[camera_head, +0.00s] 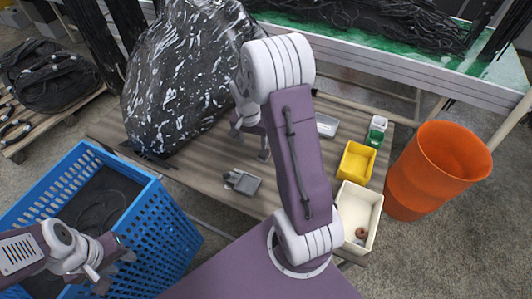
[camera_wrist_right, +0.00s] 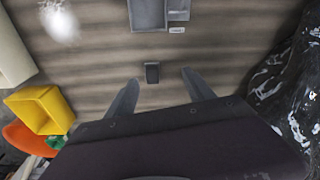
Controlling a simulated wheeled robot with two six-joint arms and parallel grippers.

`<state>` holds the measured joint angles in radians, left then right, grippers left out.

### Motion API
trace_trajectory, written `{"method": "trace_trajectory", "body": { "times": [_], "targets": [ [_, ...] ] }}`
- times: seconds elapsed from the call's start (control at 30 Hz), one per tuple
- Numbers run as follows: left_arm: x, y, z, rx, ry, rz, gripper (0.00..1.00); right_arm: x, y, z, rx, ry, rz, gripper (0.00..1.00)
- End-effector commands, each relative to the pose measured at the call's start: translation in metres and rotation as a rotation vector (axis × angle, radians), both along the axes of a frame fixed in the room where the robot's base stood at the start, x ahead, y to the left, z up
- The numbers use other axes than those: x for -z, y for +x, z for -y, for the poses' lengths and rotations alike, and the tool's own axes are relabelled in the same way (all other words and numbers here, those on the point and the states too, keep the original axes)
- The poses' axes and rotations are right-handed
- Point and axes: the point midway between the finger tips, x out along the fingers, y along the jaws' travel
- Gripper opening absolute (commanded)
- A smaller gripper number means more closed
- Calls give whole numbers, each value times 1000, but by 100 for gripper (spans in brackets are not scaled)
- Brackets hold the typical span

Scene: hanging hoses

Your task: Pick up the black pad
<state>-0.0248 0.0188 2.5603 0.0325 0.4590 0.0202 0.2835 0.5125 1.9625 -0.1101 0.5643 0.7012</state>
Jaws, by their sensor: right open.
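A small black block (camera_wrist_right: 152,73), which looks like the black pad, lies on the striped wooden surface in the right wrist view. My right gripper (camera_wrist_right: 158,80) is open, with one finger to each side of the pad's line and nothing held between them. How high the fingers are above the surface is hard to tell. In the head view my right gripper (camera_head: 251,143) points down beside the large black bag, and I cannot make out the pad there. My left gripper (camera_head: 112,270) is over the blue basket's near side, its fingers apart and empty.
The big speckled black bag (camera_head: 180,85) stands close left of my right gripper. A grey device (camera_head: 242,181) lies nearer me. A yellow bin (camera_head: 356,162), a cream bin (camera_head: 358,212) and an orange bucket (camera_head: 438,170) are at right. The blue basket (camera_head: 165,235) is at left.

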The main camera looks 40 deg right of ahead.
Motion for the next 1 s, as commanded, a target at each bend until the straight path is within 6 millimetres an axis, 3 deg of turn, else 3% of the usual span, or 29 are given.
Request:
{"method": "trace_trajectory", "body": {
  "times": [0.1, 0.23, 0.37, 0.6, 0.77, 1.0],
  "targets": [
    [10, 0, 0, 0, 0, 0, 36, 25, 8, 29, 118, -5, -8, 62],
    [13, 0, 0, 0, 0, 0, 36, 37, 12, 48, 196, -7, -9, 62],
    [12, 0, 0, 0, 0, 0, 36, 40, 12, 49, 203, -7, -11, 62],
    [13, 0, 0, 0, 0, 0, 36, 73, 13, 52, 201, -7, -11, 62],
    [12, 0, 0, 0, 0, 0, 36, 78, 13, 52, 201, -7, -11, 62],
    [12, 0, 0, 0, 0, 0, 36, 120, 10, 54, 200, -7, -12, 62]
  ]
}}
